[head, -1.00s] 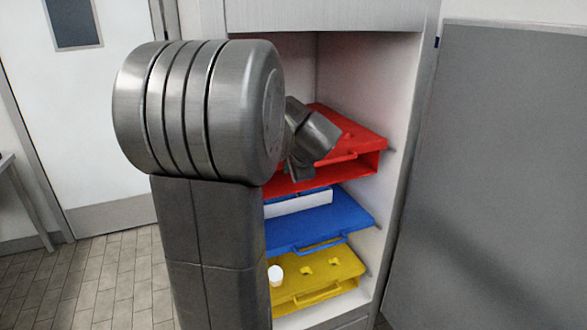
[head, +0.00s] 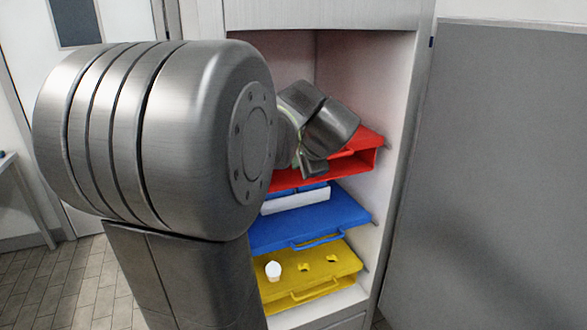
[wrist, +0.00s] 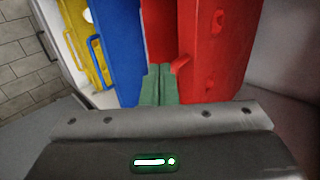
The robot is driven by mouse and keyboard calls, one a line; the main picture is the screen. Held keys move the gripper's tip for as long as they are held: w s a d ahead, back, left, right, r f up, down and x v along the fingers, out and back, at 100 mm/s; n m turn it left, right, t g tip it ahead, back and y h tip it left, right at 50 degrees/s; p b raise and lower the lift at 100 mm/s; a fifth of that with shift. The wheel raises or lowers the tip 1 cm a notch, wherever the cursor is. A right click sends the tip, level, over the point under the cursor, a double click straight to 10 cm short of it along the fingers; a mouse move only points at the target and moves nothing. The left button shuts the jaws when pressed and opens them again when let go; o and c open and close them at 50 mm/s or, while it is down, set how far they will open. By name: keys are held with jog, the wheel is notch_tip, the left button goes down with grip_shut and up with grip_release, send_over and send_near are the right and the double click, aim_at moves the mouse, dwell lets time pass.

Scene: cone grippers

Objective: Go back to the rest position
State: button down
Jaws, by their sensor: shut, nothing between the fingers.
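My gripper (wrist: 157,86) shows in the wrist view as two green fingers, shut side by side with nothing between them. It points toward the red tray (wrist: 208,50); I cannot tell whether it touches it. My large grey arm joint covers much of the left of that view.
Below are a blue tray (head: 325,222) with a white box (head: 295,202) and a yellow tray (head: 340,267) with a white round piece (head: 273,271). The cabinet's right wall (head: 397,150) is close to the trays. A grey panel (head: 510,170) stands at right.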

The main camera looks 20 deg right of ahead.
jog(key=shift+v, duration=2.25)
jog(key=shift+f, duration=0.1)
